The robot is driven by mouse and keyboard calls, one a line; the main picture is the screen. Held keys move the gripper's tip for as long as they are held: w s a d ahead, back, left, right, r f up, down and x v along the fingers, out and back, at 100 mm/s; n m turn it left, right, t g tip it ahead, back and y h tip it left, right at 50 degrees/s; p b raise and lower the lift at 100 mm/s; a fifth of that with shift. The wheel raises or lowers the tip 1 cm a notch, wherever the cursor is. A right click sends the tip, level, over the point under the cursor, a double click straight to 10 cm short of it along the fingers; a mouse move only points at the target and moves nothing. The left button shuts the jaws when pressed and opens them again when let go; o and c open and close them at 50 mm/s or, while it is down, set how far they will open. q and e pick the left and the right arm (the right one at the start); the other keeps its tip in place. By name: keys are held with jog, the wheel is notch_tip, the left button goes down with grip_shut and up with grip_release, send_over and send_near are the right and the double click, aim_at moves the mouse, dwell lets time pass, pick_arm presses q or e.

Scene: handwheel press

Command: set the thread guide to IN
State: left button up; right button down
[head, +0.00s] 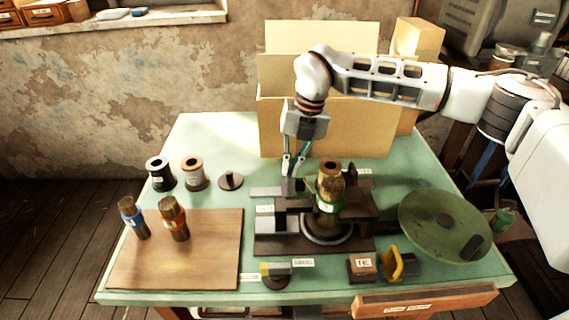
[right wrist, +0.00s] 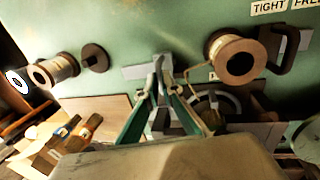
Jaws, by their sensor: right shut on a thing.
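My right gripper (head: 288,180) reaches down from above at the left side of the dark press (head: 315,243). Its fingers are closed on a narrow grey upright piece, apparently the thread guide (right wrist: 160,68), which rises by a pale grey plate (head: 266,191). In the right wrist view the gripper (right wrist: 158,92) has its green-edged fingers on both sides of that piece. The fingers hide much of the guide, and I cannot read its IN or OUT marking. A spool (head: 330,167) stands just right of the gripper; it also shows in the right wrist view (right wrist: 237,58). My left gripper is out of view.
A green handwheel (head: 445,226) stands right of the press. A wooden board (head: 215,260) at left bears two bristle bundles. Two spools (head: 193,173) and a dark disc (head: 230,181) stand behind it. A yellow handle (head: 396,263) and labelled block (head: 361,267) are in front. Cardboard panels (head: 350,125) stand behind.

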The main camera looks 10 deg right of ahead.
jog(key=c, duration=2.2)
grip_release()
jog(key=shift+s+d+f, duration=0.1)
jog(key=shift+d+f, duration=0.05)
jog(key=shift+f, duration=0.1)
jog(key=shift+o, duration=0.2)
jog(key=shift+r, duration=0.2)
jog(key=shift+p+v, duration=0.45)
jog(key=shift+v, duration=0.3)
jog(key=p+v, duration=0.4)
jog(key=v, duration=0.3)
jog(key=shift+r+p, duration=0.3)
jog(key=shift+p, duration=0.1)
jog(key=v, duration=1.2)
jog(key=shift+w, duration=0.25)
